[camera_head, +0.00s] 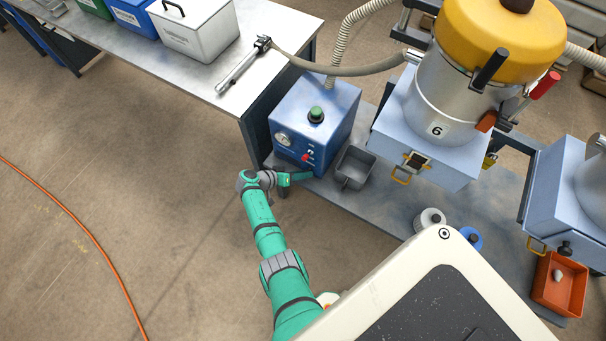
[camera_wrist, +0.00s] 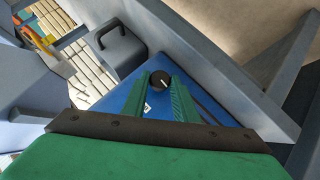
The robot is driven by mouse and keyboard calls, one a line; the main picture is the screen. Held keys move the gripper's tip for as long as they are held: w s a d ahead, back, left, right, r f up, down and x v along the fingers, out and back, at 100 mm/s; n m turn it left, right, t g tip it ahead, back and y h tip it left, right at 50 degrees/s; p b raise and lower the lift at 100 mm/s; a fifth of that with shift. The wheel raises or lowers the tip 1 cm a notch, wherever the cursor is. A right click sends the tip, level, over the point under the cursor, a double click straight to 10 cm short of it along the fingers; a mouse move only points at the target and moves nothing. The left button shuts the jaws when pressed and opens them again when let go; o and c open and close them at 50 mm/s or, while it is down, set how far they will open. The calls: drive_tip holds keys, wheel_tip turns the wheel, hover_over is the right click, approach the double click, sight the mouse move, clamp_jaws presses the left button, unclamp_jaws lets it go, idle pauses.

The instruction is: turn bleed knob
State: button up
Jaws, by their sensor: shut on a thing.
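The bleed knob (camera_wrist: 160,80) is small, round and black with a white pointer line, on a blue face in the wrist view. My gripper (camera_wrist: 160,84) has its two green fingers shut on the knob, one on each side. In the head view my gripper (camera_head: 303,176) is at the lower front of the blue box (camera_head: 333,108). The knob is hidden there. The box carries a green-capped black knob (camera_head: 316,113) on top and a gauge (camera_head: 284,139) and red control (camera_head: 307,156) on its front.
A small grey bin (camera_head: 355,168) stands right of the box. A silver vessel marked 6 (camera_head: 437,130) with a yellow top stands further right. A workbench (camera_head: 160,62) with bins and a wrench-like tool (camera_head: 243,66) is behind left. An orange hose (camera_head: 90,233) crosses the open floor at left.

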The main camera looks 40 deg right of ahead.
drive_tip(key=shift+n+g, duration=0.3)
drive_tip(key=shift+w+f+h, duration=0.1)
drive_tip(key=shift+h, duration=0.3)
idle(0.3)
drive_tip(key=o, duration=1)
drive_tip(key=v, duration=1)
drive_tip(key=shift+w+a, duration=0.1)
drive_tip(key=shift+a, duration=0.15)
drive_tip(key=shift+w, duration=0.1)
